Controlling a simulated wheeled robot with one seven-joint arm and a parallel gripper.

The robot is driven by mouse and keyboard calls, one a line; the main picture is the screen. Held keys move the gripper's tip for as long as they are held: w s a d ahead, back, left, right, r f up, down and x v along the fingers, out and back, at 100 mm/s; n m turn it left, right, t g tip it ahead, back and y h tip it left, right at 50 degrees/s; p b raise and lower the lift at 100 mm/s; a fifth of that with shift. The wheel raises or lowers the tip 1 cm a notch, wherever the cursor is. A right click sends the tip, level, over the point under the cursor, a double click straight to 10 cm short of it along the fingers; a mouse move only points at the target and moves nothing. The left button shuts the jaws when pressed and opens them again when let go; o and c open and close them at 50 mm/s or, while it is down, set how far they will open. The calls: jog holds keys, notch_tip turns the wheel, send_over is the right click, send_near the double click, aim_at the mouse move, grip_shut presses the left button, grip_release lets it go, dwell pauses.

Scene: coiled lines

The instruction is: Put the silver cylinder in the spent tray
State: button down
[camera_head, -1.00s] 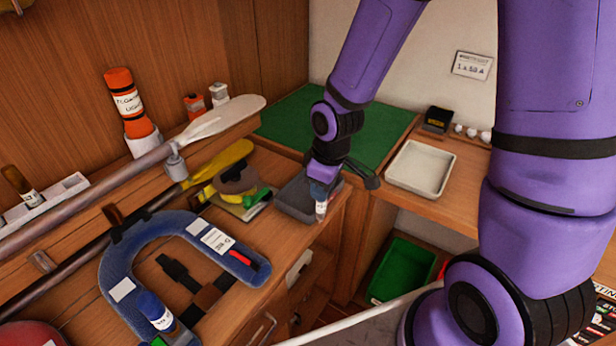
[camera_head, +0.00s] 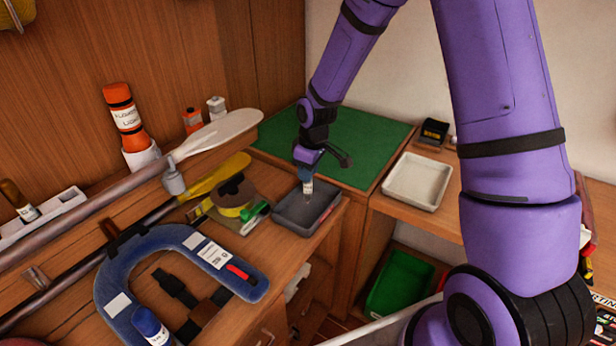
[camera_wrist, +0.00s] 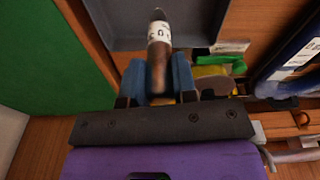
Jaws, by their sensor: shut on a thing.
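My gripper (camera_head: 307,174) is shut on a small cylinder (camera_head: 308,187) with a white label. In the wrist view, the cylinder (camera_wrist: 159,42) has a dark, brownish-silver body and sticks out beyond the blue fingers of my gripper (camera_wrist: 160,76). A dark grey open tray (camera_head: 290,218) lies beneath it at the bench's right end, and the cylinder appears over its inside. The wrist view also shows the grey tray (camera_wrist: 195,30) behind the cylinder. I cannot tell whether the cylinder touches the tray floor. No name is readable on the tray.
A white empty tray (camera_head: 418,182) stands on the right bench, beside a green mat (camera_head: 350,145). Yellow and black tape rolls (camera_head: 232,198) and a green item sit left of the grey tray. A blue U-shaped collar (camera_head: 150,250) lies nearer. A green bin (camera_head: 400,283) is below.

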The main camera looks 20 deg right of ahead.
jog(key=shift+f, duration=1.1)
jog(key=shift+f, duration=0.1)
jog(key=c, duration=0.9)
grip_release()
notch_tip(320, 180, up, 12)
jog(key=f, duration=0.1)
jog(key=s+d+r+m+t+h, duration=0.1)
jog(key=s+d+r+m, duration=0.1)
jog(key=s+r, duration=0.5)
jog(key=s+d+r+m+t, duration=0.1)
jog(key=s+d+r+m, duration=0.1)
jog(key=s+r, duration=0.55)
jog(key=s+d+r+m+t, duration=0.1)
jog(key=s+r+m, duration=0.1)
jog(key=s, duration=0.6)
jog(key=s+d+r+m+t, duration=0.1)
jog(key=s+r+m, duration=0.1)
jog(key=s+r, duration=0.3)
jog(key=shift+s+d+r+m, duration=0.3)
jog(key=shift+s+m, duration=0.1)
jog(key=shift+s, duration=1.05)
